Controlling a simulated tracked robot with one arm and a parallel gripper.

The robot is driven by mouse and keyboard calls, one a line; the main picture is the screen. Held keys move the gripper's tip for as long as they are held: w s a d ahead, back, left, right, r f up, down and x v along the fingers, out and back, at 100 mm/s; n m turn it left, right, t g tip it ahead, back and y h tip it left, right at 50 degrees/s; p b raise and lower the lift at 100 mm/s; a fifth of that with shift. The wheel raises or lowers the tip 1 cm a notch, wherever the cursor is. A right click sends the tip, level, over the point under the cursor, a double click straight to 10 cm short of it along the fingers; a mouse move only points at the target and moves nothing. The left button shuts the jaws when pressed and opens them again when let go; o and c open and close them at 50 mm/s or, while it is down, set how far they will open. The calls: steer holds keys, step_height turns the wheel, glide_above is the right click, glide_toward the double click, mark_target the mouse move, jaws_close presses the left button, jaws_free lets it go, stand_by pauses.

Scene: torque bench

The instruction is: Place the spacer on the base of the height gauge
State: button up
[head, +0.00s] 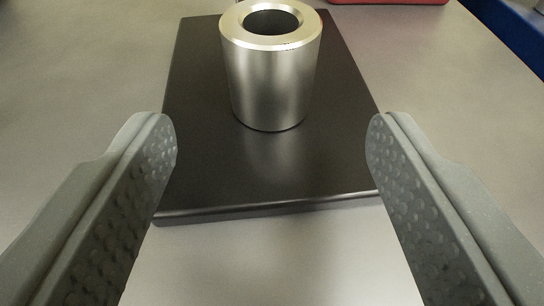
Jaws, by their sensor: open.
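A silver metal spacer (272,85), a hollow cylinder with a bevelled top rim, stands upright on a flat dark rectangular plate (205,172). The plate looks like the base of the height gauge, but no gauge column shows, so I cannot tell for sure. My gripper (271,142) is open and empty. Its two grey, dimpled fingers sit wide apart, one at the left and one at the right. The spacer is beyond the fingertips, between them in the picture and apart from both.
The plate lies on a grey bench top (85,75) with clear room at left and right. Part of a red object (390,1) shows at the top edge. A blue edge (515,28) runs along the top right corner.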

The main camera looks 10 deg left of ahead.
steer(key=v, duration=0.7)
steer(key=shift+w, duration=0.1)
steer(key=w+d+r+h, duration=0.1)
steer(key=d+r+h, duration=0.25)
steer(key=r, duration=1.75)
steer(key=s+a+r, duration=0.1)
steer(key=s+r, duration=0.3)
steer(key=r, duration=0.4)
steer(key=s+a+r+m, duration=0.1)
steer(key=s+a+r, duration=0.1)
steer(key=s+r, duration=0.3)
steer(key=s+a+r+m+t, duration=0.1)
steer(key=s+r, duration=0.4)
steer(key=r, duration=0.8)
steer(key=shift+s+a+y, duration=0.25)
steer(key=shift+a+y, duration=0.1)
steer(key=shift+a, duration=0.2)
